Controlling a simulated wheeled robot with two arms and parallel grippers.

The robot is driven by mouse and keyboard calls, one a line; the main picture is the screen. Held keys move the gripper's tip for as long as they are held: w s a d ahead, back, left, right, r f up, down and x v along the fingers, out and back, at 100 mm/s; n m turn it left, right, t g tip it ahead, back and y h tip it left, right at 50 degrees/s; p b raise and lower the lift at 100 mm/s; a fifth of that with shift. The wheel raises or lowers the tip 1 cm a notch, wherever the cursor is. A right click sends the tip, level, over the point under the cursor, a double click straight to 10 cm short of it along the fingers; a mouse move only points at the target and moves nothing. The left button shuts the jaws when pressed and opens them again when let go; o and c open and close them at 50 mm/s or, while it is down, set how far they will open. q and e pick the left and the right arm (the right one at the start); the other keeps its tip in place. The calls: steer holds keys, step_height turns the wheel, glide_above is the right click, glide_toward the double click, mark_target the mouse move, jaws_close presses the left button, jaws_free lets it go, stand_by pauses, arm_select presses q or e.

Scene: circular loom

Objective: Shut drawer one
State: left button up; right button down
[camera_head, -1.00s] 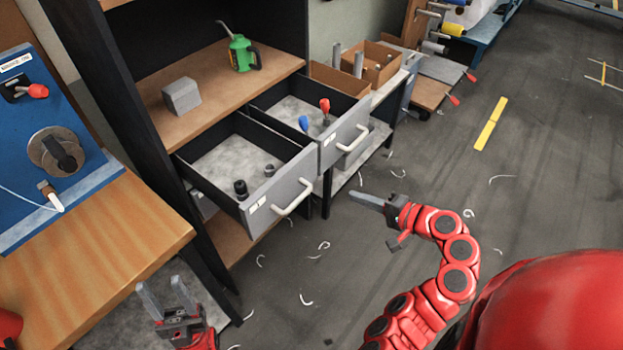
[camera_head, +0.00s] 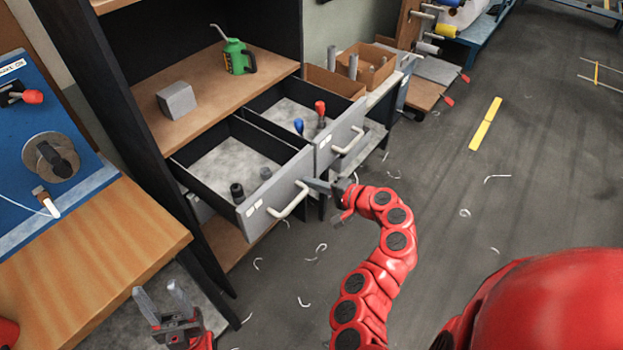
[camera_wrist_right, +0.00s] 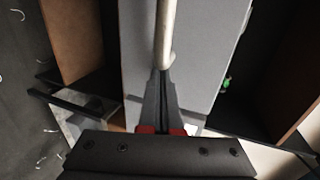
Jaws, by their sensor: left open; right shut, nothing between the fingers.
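Two grey drawers stand pulled out from the cabinet. The nearer, left drawer (camera_head: 251,213) has a pale bar handle (camera_head: 287,203) and holds dark and grey cylindrical pieces. The farther, right drawer (camera_head: 327,151) holds a blue and a red item. Their labels are too small to read, so I cannot tell which is drawer one. My right gripper (camera_head: 312,185) is shut and empty, its tips at the right end of the left drawer's handle. In the right wrist view, the tips (camera_wrist_right: 160,76) meet the handle (camera_wrist_right: 165,35) against a grey front; contact is unclear. My left gripper (camera_head: 158,294) is open and empty.
A grey block (camera_head: 176,101) and a green can (camera_head: 238,57) stand on the shelf above the drawers. A wooden bench (camera_head: 100,238) with a blue panel is at the left. Open-topped boxes (camera_head: 375,67) stand behind the right drawer. The floor on the right is mostly clear, with scattered scraps.

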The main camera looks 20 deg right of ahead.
steer(key=shift+w+a, duration=0.1)
steer(key=shift+w, duration=0.15)
steer(key=w+a+b, duration=0.2)
steer(key=w+a, duration=0.1)
steer(key=w, duration=0.1)
steer(key=w+a+b, duration=0.2)
steer(key=w+a, duration=0.1)
steer(key=w, duration=0.2)
steer(key=w+a+b, duration=0.2)
steer(key=w+a, duration=0.2)
steer(key=shift+w+f, duration=0.3)
steer(key=w+a+b, duration=0.1)
steer(key=w, duration=0.1)
steer(key=w+a+b, duration=0.2)
steer(key=w, duration=0.1)
steer(key=w+a+b, duration=0.1)
steer(key=w+a, duration=0.1)
steer(key=shift+w+a+r+b, duration=0.15)
steer(key=shift+w+b, duration=0.1)
steer(key=shift+b, duration=0.1)
steer(key=shift+r, duration=0.35)
steer(key=shift+r, duration=0.1)
